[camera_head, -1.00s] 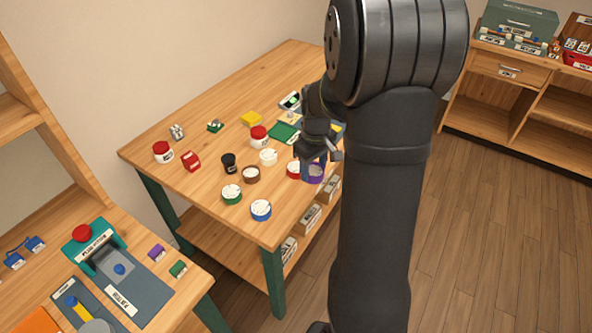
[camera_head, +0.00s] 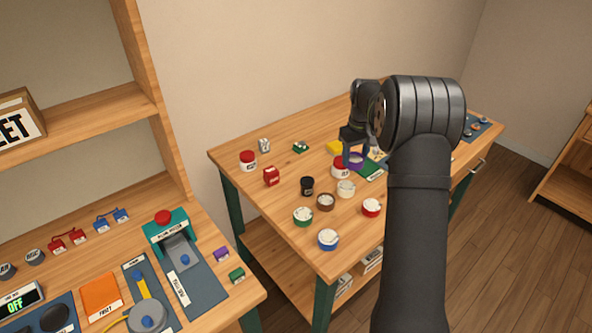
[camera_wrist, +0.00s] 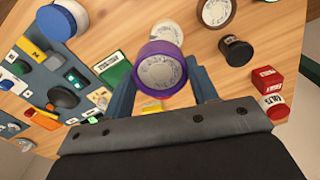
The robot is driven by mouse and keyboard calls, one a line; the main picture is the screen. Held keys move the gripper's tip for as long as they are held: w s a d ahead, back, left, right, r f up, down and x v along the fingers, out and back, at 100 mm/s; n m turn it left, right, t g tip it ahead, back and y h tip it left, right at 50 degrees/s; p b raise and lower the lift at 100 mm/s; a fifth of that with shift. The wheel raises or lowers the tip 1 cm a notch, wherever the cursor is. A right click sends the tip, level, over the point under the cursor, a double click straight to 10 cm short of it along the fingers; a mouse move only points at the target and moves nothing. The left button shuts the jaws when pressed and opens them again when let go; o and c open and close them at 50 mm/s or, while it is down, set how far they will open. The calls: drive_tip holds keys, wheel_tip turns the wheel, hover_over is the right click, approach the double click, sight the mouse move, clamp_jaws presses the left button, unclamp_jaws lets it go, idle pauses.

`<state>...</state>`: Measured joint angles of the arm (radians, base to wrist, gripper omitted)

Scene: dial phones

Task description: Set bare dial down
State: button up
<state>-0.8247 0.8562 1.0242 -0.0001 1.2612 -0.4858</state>
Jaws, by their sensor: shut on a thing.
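My gripper (camera_head: 352,148) is shut on a purple-rimmed dial (camera_head: 356,159) with a pale face. The held dial also shows in the wrist view (camera_wrist: 160,72), face to the camera, between the two blue-grey fingers. It appears to be above the table near a red-lidded jar (camera_head: 341,168) and a green board. A white dial (camera_head: 346,188) without a coloured rim lies on the table in front of it, and it shows just beyond the held dial in the wrist view (camera_wrist: 166,31).
Brown (camera_head: 326,202), green (camera_head: 303,217), blue (camera_head: 328,240) and red (camera_head: 371,207) dials lie on the wooden table. A black pot (camera_head: 307,186), a red box (camera_head: 271,176) and another red-lidded jar (camera_head: 248,161) stand to the left.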

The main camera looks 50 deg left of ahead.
drive_tip(key=s+a+f, duration=0.2)
drive_tip(key=a, duration=0.5)
drive_tip(key=s+a+f, duration=0.2)
drive_tip(key=a+f, duration=0.1)
drive_tip(key=a, duration=0.3)
drive_tip(key=s+a+f, duration=0.2)
drive_tip(key=a, duration=0.5)
drive_tip(key=shift+s+a+f, duration=0.2)
drive_tip(key=shift+a+f, duration=0.15)
drive_tip(key=shift+f, duration=2.05)
drive_tip(key=shift+f, duration=0.15)
drive_tip(key=o, duration=1)
wheel_tip(320, 180, up, 12)
drive_tip(key=shift+r, duration=0.2)
